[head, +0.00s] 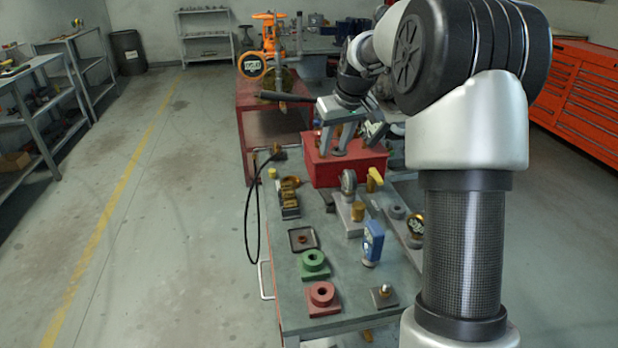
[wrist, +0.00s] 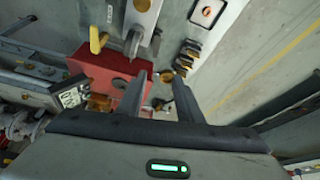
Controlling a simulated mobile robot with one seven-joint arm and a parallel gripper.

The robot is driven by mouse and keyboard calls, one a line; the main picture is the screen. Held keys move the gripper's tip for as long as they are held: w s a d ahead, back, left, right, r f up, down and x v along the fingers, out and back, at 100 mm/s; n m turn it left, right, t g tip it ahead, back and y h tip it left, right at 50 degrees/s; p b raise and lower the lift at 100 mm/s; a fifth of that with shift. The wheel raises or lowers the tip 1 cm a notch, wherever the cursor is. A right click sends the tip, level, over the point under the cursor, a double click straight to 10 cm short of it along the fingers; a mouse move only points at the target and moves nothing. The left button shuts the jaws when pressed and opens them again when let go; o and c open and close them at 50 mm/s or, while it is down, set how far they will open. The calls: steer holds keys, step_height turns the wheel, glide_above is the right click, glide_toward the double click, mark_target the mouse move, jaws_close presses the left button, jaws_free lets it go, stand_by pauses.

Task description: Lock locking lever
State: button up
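I cannot tell for certain which part is the locking lever. A yellow T-shaped handle (head: 375,177) stands on the bench beside a grey valve-like fitting (head: 348,185), nearer the camera than the red box (head: 345,165). In the wrist view the yellow handle (wrist: 97,40) is at the upper left. A long dark bar (head: 280,96) shows left of my gripper in the head view. My gripper (head: 332,152) points down over the red box's left part. In the wrist view my gripper (wrist: 157,80) has its fingers apart, with nothing held between them.
The bench top (head: 300,268) holds a green block (head: 314,265), a red block (head: 321,298) and a blue gauge-like device (head: 372,242). An orange valve (head: 268,35) stands behind on a red stand (head: 262,120). The floor (head: 160,200) on the left is clear.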

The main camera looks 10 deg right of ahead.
glide_toward(322, 190)
steer(key=b+x, duration=0.3)
steer(key=x, duration=0.4)
steer(key=shift+w+f, duration=0.1)
steer(key=shift+f, duration=0.05)
